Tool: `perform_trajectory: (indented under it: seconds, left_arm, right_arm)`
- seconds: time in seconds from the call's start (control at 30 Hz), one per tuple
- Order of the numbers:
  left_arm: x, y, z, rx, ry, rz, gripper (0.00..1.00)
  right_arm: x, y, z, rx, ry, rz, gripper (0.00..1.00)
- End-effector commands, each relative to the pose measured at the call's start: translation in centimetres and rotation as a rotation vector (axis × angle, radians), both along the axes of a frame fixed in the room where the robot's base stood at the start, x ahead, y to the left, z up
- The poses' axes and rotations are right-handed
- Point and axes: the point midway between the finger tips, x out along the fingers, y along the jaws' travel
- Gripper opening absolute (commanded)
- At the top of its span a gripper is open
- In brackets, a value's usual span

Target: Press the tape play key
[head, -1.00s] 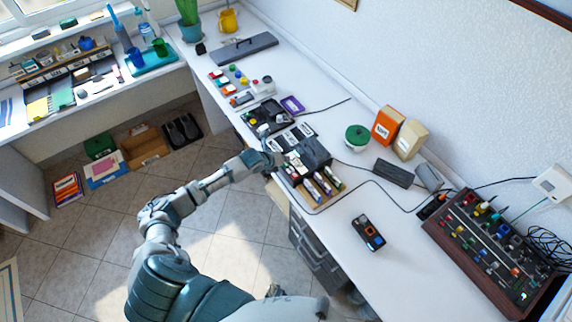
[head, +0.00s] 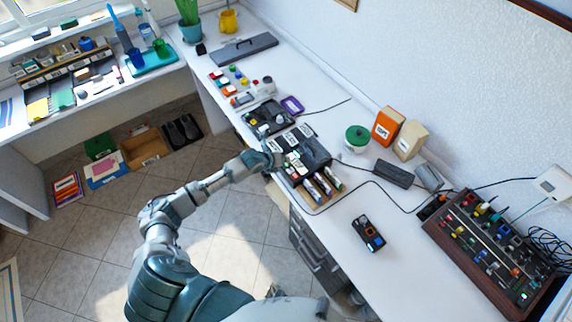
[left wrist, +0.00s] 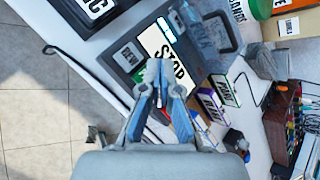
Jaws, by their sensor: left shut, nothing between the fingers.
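The tape player (head: 316,151), a dark grey box, sits near the front edge of the long white worktop. In the left wrist view its dark body (left wrist: 118,57) carries pale keys, among them a REW key (left wrist: 129,56) and a large STOP key (left wrist: 163,48). No key marked play can be read; part of the key row is hidden behind my fingers. My left gripper (head: 277,151) is at the player's front left side. In the left wrist view the left gripper (left wrist: 160,66) is shut and empty, its tips over the keys beside STOP. Contact cannot be told. My right gripper is out of view.
Upright tape cases (head: 322,186) stand close beside the player. A black cable runs across the worktop. A small black device (head: 368,233) and a mixer (head: 490,245) lie to the right. The worktop around the small device is clear.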

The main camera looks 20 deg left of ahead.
Motion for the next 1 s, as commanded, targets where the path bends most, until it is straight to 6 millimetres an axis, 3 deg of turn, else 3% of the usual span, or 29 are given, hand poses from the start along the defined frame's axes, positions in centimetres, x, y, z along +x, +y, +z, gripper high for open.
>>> perform_trajectory:
  seconds: [1.0]
  left_arm:
    - [-0.09, -0.08, -0.92, 0.001, 0.001, 0.001, 0.00]
  right_arm:
    - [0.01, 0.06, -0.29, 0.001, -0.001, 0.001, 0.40]
